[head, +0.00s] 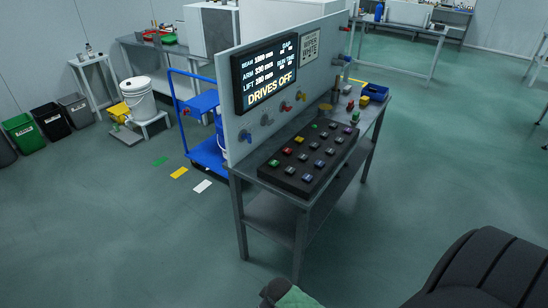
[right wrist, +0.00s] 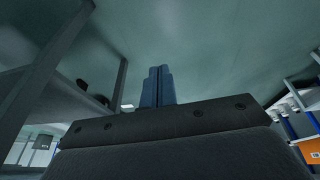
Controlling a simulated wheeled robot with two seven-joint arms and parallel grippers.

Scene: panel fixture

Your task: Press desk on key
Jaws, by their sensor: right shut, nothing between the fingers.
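A black key desk (head: 312,160) with rows of small coloured and grey keys lies on the bench in the head view. Which one is the "on" key cannot be read at this size. Behind it a display (head: 268,72) on an upright panel reads "DRIVES OFF". My right gripper (right wrist: 157,72) shows in the right wrist view, its two blue fingers together with nothing between them. It is away from the keys, with a bench leg and shelf to its left. My left gripper is not in view.
The grey bench (head: 262,205) has a lower shelf and thin legs. A blue bin (head: 375,92) stands at its far end. A blue trolley (head: 207,150) is behind the panel on the left.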

